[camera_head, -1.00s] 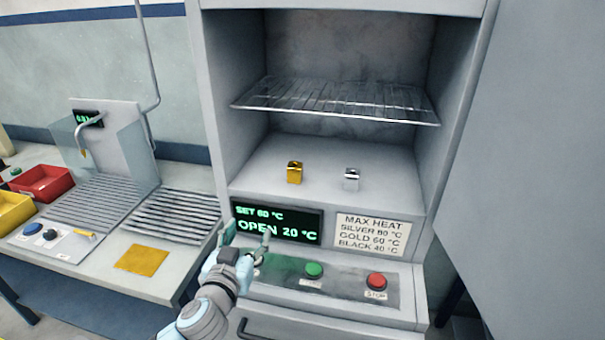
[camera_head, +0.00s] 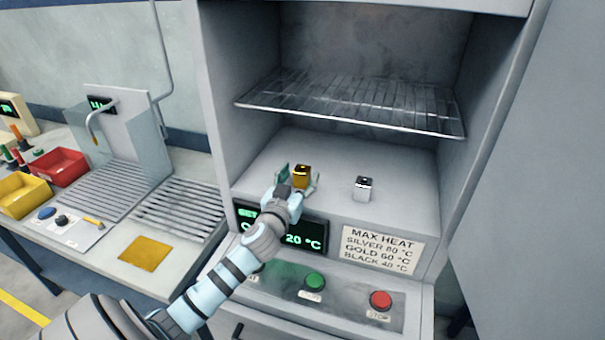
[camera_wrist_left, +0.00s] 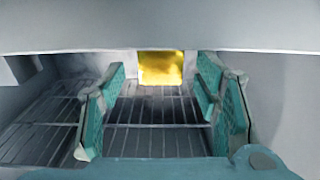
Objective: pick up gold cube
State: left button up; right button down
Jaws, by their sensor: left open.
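The gold cube (camera_head: 302,171) sits on the oven chamber's floor, left of the silver cube. My left gripper (camera_head: 298,180) is open just in front of it, one finger at each side in the head view. In the left wrist view the gold cube (camera_wrist_left: 160,68) shows in the gap between the two teal fingers (camera_wrist_left: 161,82), near their far ends. Both fingers appear apart from it. The gripper partly hides the cube's lower front in the head view. My right gripper is not in view.
A silver cube (camera_head: 363,188) stands to the right on the same floor. A wire shelf (camera_head: 350,103) spans the chamber above. The display (camera_head: 312,236) and heat label (camera_head: 377,249) are on the front below. Red (camera_head: 58,167) and yellow bins (camera_head: 22,192) stand left.

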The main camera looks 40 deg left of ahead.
aim_at(300, 176)
pick_arm(q)
jog(key=x, duration=0.3)
jog(key=shift+s, duration=0.2)
jog(key=shift+c, duration=0.9)
jog(key=shift+r, duration=0.1)
jog(key=c, duration=0.4)
grip_shut()
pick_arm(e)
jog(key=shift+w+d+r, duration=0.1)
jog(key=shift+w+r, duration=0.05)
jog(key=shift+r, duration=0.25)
